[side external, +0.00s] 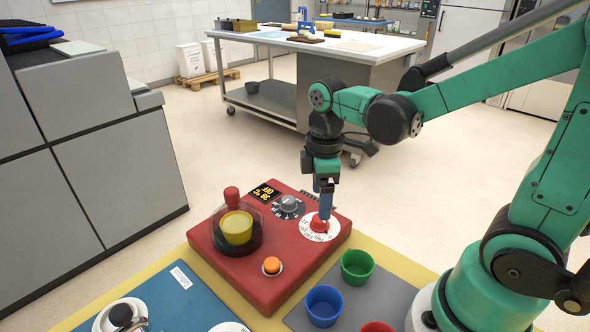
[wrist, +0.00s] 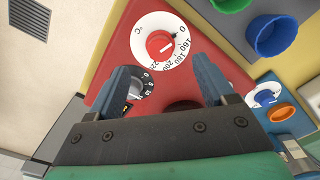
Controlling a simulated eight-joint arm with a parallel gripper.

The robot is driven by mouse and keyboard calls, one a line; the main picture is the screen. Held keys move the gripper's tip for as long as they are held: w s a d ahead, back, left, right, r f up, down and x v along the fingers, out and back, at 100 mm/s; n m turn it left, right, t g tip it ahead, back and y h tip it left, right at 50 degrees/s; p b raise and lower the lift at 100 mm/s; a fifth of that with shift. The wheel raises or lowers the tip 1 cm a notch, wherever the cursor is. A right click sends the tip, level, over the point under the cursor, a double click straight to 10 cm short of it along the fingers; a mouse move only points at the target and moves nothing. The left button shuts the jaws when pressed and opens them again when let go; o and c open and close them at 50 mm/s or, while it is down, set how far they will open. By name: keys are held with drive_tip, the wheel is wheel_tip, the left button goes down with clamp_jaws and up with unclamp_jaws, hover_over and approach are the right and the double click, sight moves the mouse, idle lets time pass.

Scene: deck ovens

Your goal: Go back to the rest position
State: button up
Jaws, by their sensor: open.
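A red control box (side external: 262,283) stands on the table, with a white temperature dial (side external: 328,236) at its right end. A red knob (side external: 319,224) sits in the middle of that dial. My gripper (side external: 323,208) points down just above the knob; whether it touches cannot be told from the side. In the wrist view my gripper (wrist: 163,72) has its two blue-grey fingers apart, with nothing held between them. The red knob (wrist: 159,43) with its pale pointer line shows beyond the fingertips there. My fingers hide part of the box's face.
Space above is clear.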

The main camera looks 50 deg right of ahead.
drive_tip(key=shift+r, duration=0.5)
drive_tip(key=shift+s+a+r+m+t, duration=0.15)
drive_tip(key=shift+a+r+m+t, duration=0.1)
drive_tip(key=shift+r+m+t, duration=0.45)
drive_tip(key=m+t, duration=0.1)
drive_tip(key=a+r+m+t, duration=0.1)
drive_tip(key=m, duration=0.1)
drive_tip(key=shift+s+m, duration=0.1)
drive_tip(key=shift+m, duration=0.2)
drive_tip(key=m+t, duration=0.2)
drive_tip(key=a+r+m+t, duration=0.1)
drive_tip(key=m, duration=0.1)
drive_tip(key=shift+r+t, duration=0.2)
drive_tip(key=shift+t, duration=0.2)
